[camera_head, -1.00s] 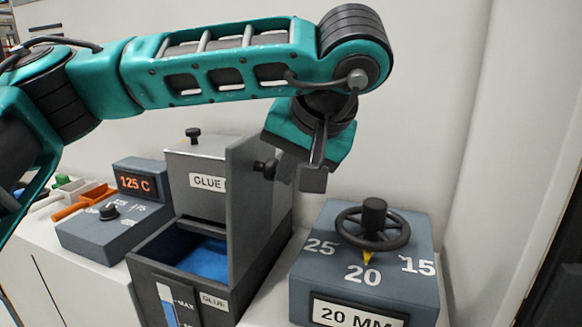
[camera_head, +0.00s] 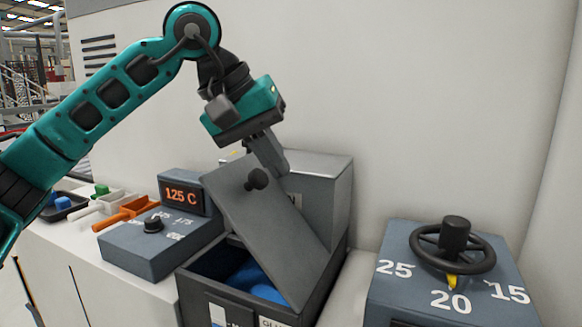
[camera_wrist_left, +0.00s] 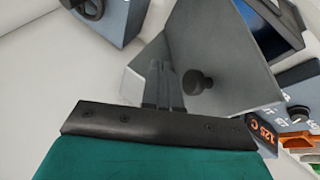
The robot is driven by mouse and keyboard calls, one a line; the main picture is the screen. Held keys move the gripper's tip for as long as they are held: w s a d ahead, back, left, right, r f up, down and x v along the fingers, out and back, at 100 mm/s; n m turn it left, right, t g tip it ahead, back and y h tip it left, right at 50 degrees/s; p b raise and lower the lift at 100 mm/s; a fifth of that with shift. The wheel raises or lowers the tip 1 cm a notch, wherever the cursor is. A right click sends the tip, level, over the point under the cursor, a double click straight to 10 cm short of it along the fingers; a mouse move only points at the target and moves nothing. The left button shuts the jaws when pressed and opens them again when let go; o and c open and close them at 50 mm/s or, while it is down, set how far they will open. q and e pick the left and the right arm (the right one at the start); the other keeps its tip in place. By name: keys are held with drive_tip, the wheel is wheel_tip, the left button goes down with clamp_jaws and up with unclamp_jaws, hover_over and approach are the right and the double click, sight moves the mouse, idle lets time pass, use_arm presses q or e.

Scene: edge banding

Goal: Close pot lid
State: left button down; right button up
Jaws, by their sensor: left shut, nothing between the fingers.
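The pot lid (camera_head: 262,225) is a grey flat panel with a black knob (camera_head: 257,179). My right gripper is in neither view.
A dial box (camera_head: 160,250) with a 125 C display stands left of the pot. A box with a black handwheel (camera_head: 453,247) stands to the right. Orange and white scoops (camera_head: 125,214) lie on the white counter at the left. A wall closes off the back.

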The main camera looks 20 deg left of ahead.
sight(244, 186)
use_arm(q)
drive_tip(key=shift+h, duration=0.7)
drive_tip(key=a+f+b, duration=0.1)
drive_tip(key=a, duration=0.1)
drive_tip(key=a+f+b, duration=0.1)
drive_tip(key=a, duration=0.1)
drive_tip(key=a+f+b, duration=0.1)
drive_tip(key=a+f, duration=0.1)
drive_tip(key=shift+w+a, duration=0.1)
drive_tip(key=shift+a, duration=0.1)
drive_tip(key=a+f+n+h+b, duration=0.2)
drive_tip(key=a+f+h+b, duration=0.4)
drive_tip(key=f+b, duration=0.5)
drive_tip(key=shift+w+a+t+h+b, duration=0.15)
drive_tip(key=shift+a+t+h+b, duration=0.2)
drive_tip(key=shift+a+b, duration=1.05)
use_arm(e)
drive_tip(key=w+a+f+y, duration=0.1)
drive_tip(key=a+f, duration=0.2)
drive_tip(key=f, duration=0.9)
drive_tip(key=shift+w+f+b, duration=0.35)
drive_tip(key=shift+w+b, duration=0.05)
use_arm(q)
drive_tip(key=shift+d, duration=0.45)
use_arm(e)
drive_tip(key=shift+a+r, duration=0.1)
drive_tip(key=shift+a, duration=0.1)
